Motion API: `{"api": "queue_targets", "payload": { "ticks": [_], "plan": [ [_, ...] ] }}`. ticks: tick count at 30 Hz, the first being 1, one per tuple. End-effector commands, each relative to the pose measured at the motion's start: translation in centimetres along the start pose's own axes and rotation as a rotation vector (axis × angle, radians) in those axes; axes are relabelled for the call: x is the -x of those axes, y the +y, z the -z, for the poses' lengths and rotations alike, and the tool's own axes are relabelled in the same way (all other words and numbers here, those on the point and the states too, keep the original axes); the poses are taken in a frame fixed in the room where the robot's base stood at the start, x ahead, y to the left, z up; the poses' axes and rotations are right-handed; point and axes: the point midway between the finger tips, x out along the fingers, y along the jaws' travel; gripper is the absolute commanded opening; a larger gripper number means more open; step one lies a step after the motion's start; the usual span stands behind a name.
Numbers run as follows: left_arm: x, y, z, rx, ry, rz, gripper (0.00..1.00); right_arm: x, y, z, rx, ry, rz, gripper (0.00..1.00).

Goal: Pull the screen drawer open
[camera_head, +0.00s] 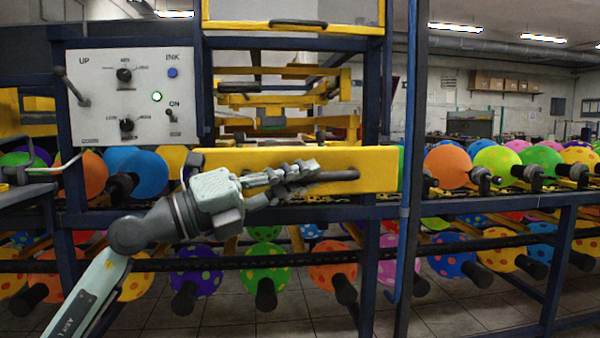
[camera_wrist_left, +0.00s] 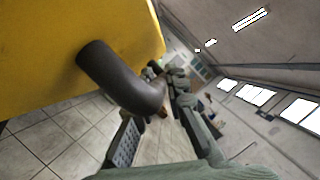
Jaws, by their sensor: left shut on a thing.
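The screen drawer's yellow front (camera_head: 382,168) spans the machine frame and overlaps the blue posts in the head view. Its dark bar handle (camera_head: 342,175) runs along the front. My left gripper (camera_head: 300,176) comes in from the left and is shut on the handle, hiding its left part. In the left wrist view, the yellow front (camera_wrist_left: 70,40) fills the upper left. The handle (camera_wrist_left: 115,75) curves out from it and passes between the fingers of my left gripper (camera_wrist_left: 158,112). How far the drawer stands out is hard to tell. My right gripper is not in view.
A white control panel (camera_head: 105,95) with knobs and a lit green button is above left. Another yellow front (camera_head: 235,18) with a handle is above. A blue upright bar (camera_head: 405,200) stands just right of the drawer. Spotted balloons on dark holders (camera_head: 270,262) line both sides and below.

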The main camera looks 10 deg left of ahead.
Motion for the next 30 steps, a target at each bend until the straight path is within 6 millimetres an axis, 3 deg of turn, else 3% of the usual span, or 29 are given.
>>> {"api": "queue_targets", "payload": {
  "ticks": [11, 12, 13, 23, 30],
  "plan": [
    [0.0, 0.0, 0.0, 0.0, -0.001, 0.0, 0.0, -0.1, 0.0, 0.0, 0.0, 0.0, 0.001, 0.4],
    [0.0, 0.0, 0.0, 0.0, -0.001, 0.0, 0.18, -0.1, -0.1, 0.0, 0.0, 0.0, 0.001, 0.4],
    [0.0, 0.0, 0.0, 0.0, -0.001, 0.0, 0.22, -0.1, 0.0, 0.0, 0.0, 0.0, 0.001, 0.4],
    [0.2, 0.0, 0.0, 0.0, -0.001, 0.0, 0.22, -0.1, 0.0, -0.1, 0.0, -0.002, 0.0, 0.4],
    [3.6, 0.2, 0.0, 0.002, -0.002, -0.005, 0.22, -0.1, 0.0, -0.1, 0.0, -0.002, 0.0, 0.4]
  ]
}}
